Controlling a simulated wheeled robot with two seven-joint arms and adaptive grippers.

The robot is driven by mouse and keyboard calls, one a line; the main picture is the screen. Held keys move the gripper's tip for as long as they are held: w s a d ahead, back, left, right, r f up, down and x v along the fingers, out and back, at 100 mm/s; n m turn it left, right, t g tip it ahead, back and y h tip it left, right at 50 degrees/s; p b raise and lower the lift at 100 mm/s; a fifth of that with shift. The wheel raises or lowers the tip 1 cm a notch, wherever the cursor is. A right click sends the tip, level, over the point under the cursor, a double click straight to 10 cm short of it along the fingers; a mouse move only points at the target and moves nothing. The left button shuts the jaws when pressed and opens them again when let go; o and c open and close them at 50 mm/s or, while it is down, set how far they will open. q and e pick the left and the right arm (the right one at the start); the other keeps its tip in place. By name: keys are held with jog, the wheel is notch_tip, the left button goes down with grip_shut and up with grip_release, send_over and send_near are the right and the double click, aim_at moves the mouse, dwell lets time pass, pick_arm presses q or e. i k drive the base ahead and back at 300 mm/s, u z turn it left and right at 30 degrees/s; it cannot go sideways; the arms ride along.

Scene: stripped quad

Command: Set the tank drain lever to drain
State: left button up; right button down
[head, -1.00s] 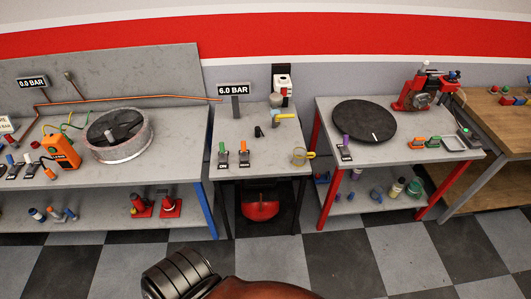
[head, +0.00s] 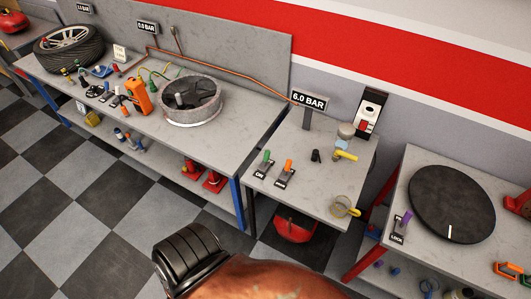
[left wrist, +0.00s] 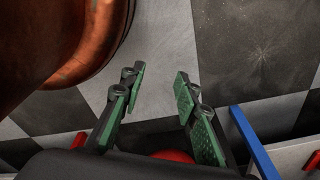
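The small middle table (head: 310,193) has two short label-plated levers near its front left, one with a green handle (head: 266,157) and one with an orange handle (head: 288,166). The green one's plate seems to read ON; the orange one's label is too small to read. A yellow handle (head: 346,155) sits by a small canister further right. I cannot tell which is the tank drain lever. A red tank (head: 295,226) is under this table. My left gripper (left wrist: 159,76) is open and empty over the floor in the left wrist view. My right gripper is not in view.
A 6.0 BAR sign (head: 308,101) and a red-and-white wall unit (head: 369,113) stand behind. The long left bench holds a round tub (head: 193,102). The right table has a black disc (head: 452,204).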

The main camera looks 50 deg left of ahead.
aim_at(289, 162)
jog(key=u, duration=0.85)
jog(key=i, duration=0.85)
jog(key=u, duration=0.85)
